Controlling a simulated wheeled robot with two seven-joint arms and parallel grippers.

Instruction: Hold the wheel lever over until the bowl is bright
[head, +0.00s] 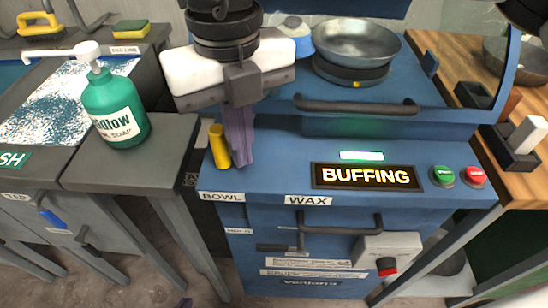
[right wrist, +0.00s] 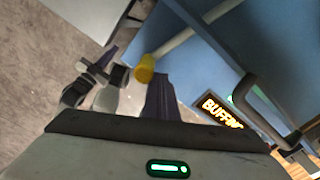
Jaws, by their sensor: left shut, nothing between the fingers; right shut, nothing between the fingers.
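The metal bowl (head: 357,42) sits on a dark round wheel on the blue machine; its inside looks grey with some shine. A yellow lever (head: 219,146) stands at the machine's left front, above a BOWL label, its top leaning slightly left. It also shows in the right wrist view (right wrist: 145,70). My right gripper (head: 240,150) is shut and empty, its purple fingers pointing down just right of the lever; I cannot tell if they touch it. My left gripper (right wrist: 103,66) is low and away from the machine in the right wrist view; only a dark tip shows in the head view.
The lit sign (head: 366,176) reads BUFFING, with a green bar (head: 361,155) above it. Green (head: 443,176) and red (head: 473,176) buttons are to its right. A dark handle bar (head: 357,106) crosses the front. A green soap bottle (head: 114,110) stands on the left counter.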

